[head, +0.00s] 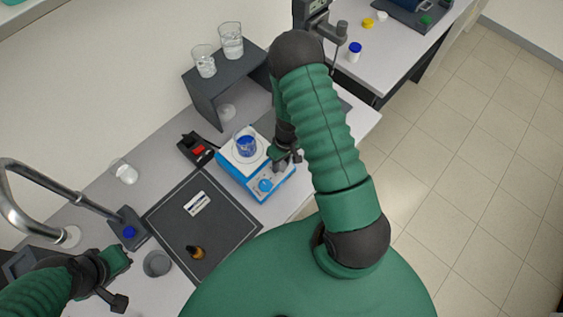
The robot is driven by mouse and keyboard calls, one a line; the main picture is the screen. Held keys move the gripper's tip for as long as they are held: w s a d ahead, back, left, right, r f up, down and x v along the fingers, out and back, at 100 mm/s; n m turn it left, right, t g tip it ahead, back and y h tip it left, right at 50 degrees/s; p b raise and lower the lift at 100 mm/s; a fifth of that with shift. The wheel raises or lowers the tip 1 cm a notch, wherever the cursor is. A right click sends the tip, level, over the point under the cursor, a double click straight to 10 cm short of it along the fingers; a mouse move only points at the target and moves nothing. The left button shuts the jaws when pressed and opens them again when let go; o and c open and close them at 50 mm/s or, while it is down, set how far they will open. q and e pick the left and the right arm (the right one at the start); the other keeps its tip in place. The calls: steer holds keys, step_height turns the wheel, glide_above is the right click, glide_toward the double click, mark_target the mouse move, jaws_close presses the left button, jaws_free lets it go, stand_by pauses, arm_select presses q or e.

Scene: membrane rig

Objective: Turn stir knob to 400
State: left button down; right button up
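The blue stirrer (232,176) with a white top stands right of the black mat, its front panel facing the lower right. A blue round knob (265,185) shows on the left part of that panel; the right part is partly hidden by my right gripper. A beaker of blue liquid (246,146) stands on the top plate. My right gripper (288,162) is over the right side of the stirrer, up and right of the visible knob; its finger gap and any contact are unclear. My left gripper (122,281) is at the lower left, open and empty, far from the stirrer.
A dark shelf (204,101) with two beakers stands behind the stirrer. A black box with a red switch (198,150) is left of it. The black mat (219,228) carries a white item and a brown bottle (195,252). A sink tap (45,182) is at left.

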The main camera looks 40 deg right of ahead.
jaws_close()
steer(key=shift+d, duration=0.1)
steer(key=shift+d+f+m+y+b, duration=0.15)
steer(key=shift+m+y+b, duration=0.25)
steer(key=shift+m+b, duration=0.35)
steer(key=m+y+b, duration=0.1)
steer(key=m+b, duration=0.1)
steer(key=m+t+y+b, duration=0.1)
steer(key=b, duration=0.1)
steer(key=m+y+b, duration=0.1)
steer(key=m+b, duration=0.1)
steer(key=b, duration=0.1)
steer(key=shift+s+d+f+m+t, duration=0.15)
steer(key=shift+d+m+t, duration=0.1)
steer(key=shift+m+t, duration=0.15)
steer(key=m+t+y+b, duration=0.1)
steer(key=m, duration=0.1)
steer(key=m+t+y+b, duration=0.1)
steer(key=m+b, duration=0.1)
steer(key=shift+s+d, duration=0.1)
steer(key=m+t+b, duration=0.1)
steer(key=m, duration=0.1)
steer(key=m+t+b, duration=0.1)
steer(key=m+b, duration=0.1)
steer(key=shift+s+m+t+y, duration=0.15)
steer(key=shift+m+t+y, duration=0.2)
steer(key=shift+t+y, duration=0.05)
